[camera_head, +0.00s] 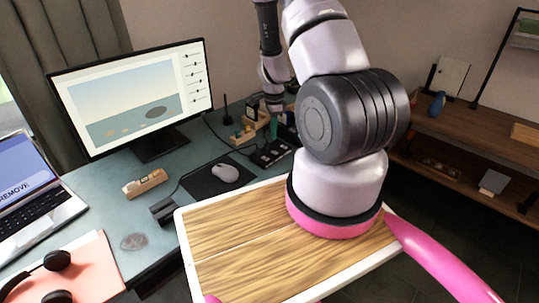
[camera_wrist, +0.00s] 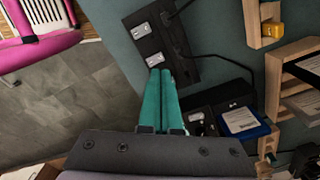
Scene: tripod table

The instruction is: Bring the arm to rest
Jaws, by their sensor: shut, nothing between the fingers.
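My arm rises from the pink-ringed base at the right of the wooden board in the head view and reaches over the far part of the desk (camera_head: 165,190). My gripper (camera_head: 273,125) hangs there, small and partly hard to make out, near the desk's back right corner. In the wrist view my gripper (camera_wrist: 159,75) shows two teal fingers lying side by side, shut with nothing between them. The fingertips appear just over or beside a black socket strip (camera_wrist: 165,38); I cannot tell whether they touch it.
The monitor (camera_head: 130,95), mouse (camera_head: 225,173), wooden block (camera_head: 145,183) and laptop (camera_head: 35,200) stand left on the desk. Shelves (camera_head: 460,140) are at right.

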